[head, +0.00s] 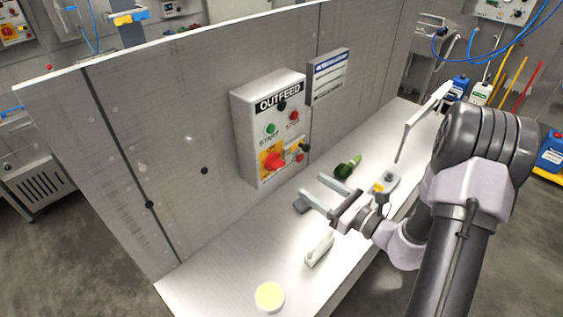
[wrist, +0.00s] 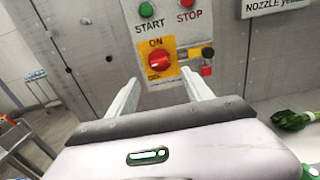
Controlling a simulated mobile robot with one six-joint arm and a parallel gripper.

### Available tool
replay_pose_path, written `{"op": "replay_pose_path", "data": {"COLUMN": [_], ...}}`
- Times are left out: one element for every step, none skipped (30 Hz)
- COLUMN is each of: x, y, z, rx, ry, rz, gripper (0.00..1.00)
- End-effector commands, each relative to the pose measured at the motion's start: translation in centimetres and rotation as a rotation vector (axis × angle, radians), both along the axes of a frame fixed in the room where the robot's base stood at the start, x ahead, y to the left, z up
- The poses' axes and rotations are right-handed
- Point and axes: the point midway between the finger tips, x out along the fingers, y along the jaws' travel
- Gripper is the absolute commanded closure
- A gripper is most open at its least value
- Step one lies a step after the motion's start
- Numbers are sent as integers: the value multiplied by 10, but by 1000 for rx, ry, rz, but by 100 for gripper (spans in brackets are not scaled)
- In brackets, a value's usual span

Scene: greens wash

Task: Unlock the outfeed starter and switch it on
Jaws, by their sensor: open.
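The outfeed starter (head: 241,125) is a grey box on the upright panel, with a green START button (head: 270,129) and a red STOP button (head: 294,116). Below is a red rotary switch (head: 273,162) on a yellow plate, also in the wrist view (wrist: 158,61). ON is printed above it; its exact pointing is unclear. Right of it is a black-and-yellow fitting (wrist: 207,54) with a red piece (wrist: 206,71) below; whether it is locked cannot be told. My gripper (head: 311,187) is open and empty, its fingers before the starter, apart from it; they also show in the wrist view (wrist: 160,80).
A leafy green (head: 347,167) lies on the white counter (head: 230,270) near the panel. A small grey box (head: 385,183) is beside my wrist. A pale block (head: 319,250) and a round yellow-topped tub (head: 270,296) stand nearer. A sign (head: 328,76) hangs right of the starter.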

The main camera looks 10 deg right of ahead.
Motion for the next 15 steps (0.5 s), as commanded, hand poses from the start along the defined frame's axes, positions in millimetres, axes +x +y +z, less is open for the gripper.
{"op": "replay_pose_path", "data": {"x": [11, 18, 27, 34, 41, 49, 56, 62, 69, 74, 78, 83, 87, 89, 93], "y": [10, 15, 21, 25, 30, 36, 40, 44, 49, 52, 55, 58, 60, 62, 64], "z": [0, 0, 0, 0, 0, 0, 0, 0, 0, 1, 0, 0, 0, 0, 0], "rx": [-2, -3, -1, -2, -2, -2, -2, -1, -2, -1, -1, -3, -2, -1, -1], "ry": [0, -1, -1, -1, 0, 0, -1, 0, 0, -1, -1, -1, 0, 0, 1], "rz": [8, 8, 8, 7, 8, 8, 8, 7, 7, 7, 7, 6, 6, 6, 4], "gripper": [41, 41, 41, 41, 41, 41, 41, 41, 41, 41, 41, 41, 41, 41, 41]}}
